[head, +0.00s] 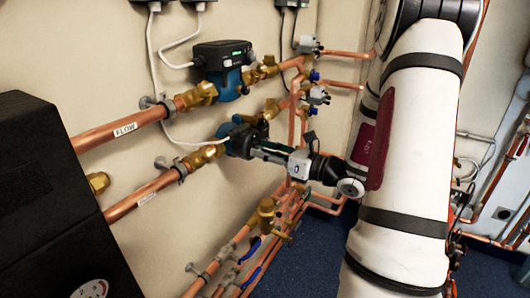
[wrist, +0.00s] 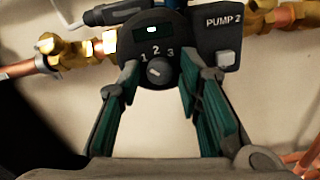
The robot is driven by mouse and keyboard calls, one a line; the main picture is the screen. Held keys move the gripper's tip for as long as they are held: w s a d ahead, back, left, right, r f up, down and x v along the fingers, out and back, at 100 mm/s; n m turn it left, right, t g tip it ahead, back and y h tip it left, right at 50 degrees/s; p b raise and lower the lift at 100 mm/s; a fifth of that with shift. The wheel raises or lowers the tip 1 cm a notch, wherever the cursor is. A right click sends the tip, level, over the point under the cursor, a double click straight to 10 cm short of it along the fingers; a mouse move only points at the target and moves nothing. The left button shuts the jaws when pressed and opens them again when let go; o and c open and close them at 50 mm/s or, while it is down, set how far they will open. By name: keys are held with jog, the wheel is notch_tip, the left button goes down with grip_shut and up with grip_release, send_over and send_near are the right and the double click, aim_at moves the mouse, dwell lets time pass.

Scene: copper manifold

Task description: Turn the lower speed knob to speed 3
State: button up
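The lower pump, labelled PUMP 2, has a dark round face (wrist: 150,38) with the digits 1, 2 and 3 and a small lit display. Its grey speed knob (wrist: 158,71) sits below the digits; I cannot tell for certain which digit it points at. My gripper (wrist: 160,78) is open, its green-padded fingers on the left and right of the knob, with visible gaps. Whether the tips touch the pump face is unclear. In the head view my gripper (head: 258,150) reaches the lower pump (head: 232,138) from the right; the knob is hidden there.
The upper pump (head: 222,68) is above, on the FLOW pipe (head: 120,130). A grey switch (wrist: 227,58) sits right of the PUMP 2 face. Copper pipes and brass valves (head: 266,215) run below. A black box (head: 45,200) stands at the left.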

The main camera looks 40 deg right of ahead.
grip_shut()
jog(key=shift+m+p, duration=0.3)
jog(key=shift+p, duration=0.05)
jog(key=m+p, duration=0.2)
jog(key=p, duration=0.1)
jog(key=shift+s+r, duration=0.1)
jog(key=shift+r, duration=0.1)
jog(key=m+p, duration=0.4)
jog(key=m, duration=0.1)
jog(key=shift+d, duration=0.1)
jog(key=m+p, duration=0.2)
jog(key=m, duration=0.1)
jog(key=m+p, duration=0.2)
jog(key=m, duration=0.1)
jog(key=m+p, duration=0.2)
jog(key=m, duration=0.2)
jog(key=shift+f, duration=0.25)
jog(key=shift+m+p, duration=0.3)
